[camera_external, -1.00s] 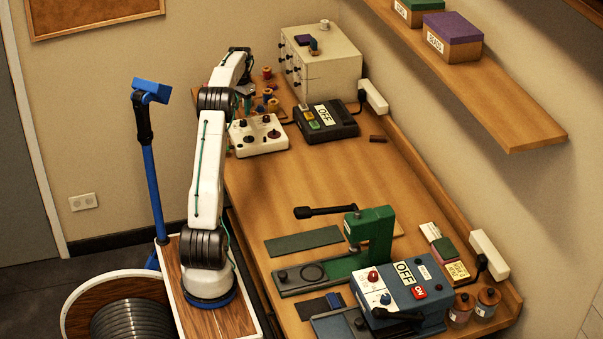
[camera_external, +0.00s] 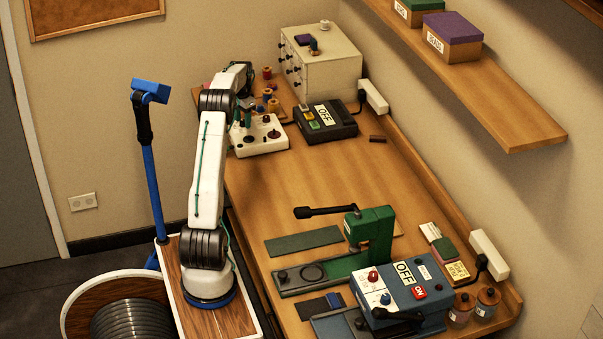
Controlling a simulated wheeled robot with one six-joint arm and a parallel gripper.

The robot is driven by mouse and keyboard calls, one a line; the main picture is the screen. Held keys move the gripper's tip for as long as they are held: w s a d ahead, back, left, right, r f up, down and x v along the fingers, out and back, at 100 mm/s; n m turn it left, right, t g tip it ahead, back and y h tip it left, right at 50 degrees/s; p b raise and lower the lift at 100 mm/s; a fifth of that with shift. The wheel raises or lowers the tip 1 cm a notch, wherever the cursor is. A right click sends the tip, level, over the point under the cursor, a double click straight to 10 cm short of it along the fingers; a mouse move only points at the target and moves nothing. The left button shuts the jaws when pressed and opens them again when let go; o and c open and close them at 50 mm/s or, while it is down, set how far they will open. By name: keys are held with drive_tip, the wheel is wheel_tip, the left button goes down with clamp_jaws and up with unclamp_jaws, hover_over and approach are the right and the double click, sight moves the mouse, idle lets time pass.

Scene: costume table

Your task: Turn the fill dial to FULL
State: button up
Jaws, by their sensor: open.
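A white control box (camera_external: 262,148) with several dark knobs stands at the far left of the table. A blue-grey box (camera_external: 412,292) at the near right has a red knob (camera_external: 373,276), a blue knob (camera_external: 386,298) and an OFF plate. No fill label or FULL mark is readable, so I cannot tell which knob is the fill dial. My gripper (camera_external: 243,120) is small in view and open. It is low at the back left part of the white box, near its knobs. I cannot tell whether it touches one.
A dark device with an OFF plate (camera_external: 326,122) stands right of the white box. Colored spools (camera_external: 270,92) and a drawer cabinet (camera_external: 322,65) are behind. A green press (camera_external: 372,234) stands at the near right. The table's middle (camera_external: 320,190) is clear.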

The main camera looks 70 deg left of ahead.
drive_tip(key=c, duration=1)
drive_tip(key=shift+n, duration=0.4)
drive_tip(key=n, duration=0.3)
drive_tip(key=shift+n, duration=0.4)
drive_tip(key=n, duration=0.4)
drive_tip(key=shift+n, duration=0.3)
drive_tip(key=n, duration=0.7)
drive_tip(key=shift+r, duration=0.1)
drive_tip(key=n, duration=0.6)
drive_tip(key=shift+n, duration=0.3)
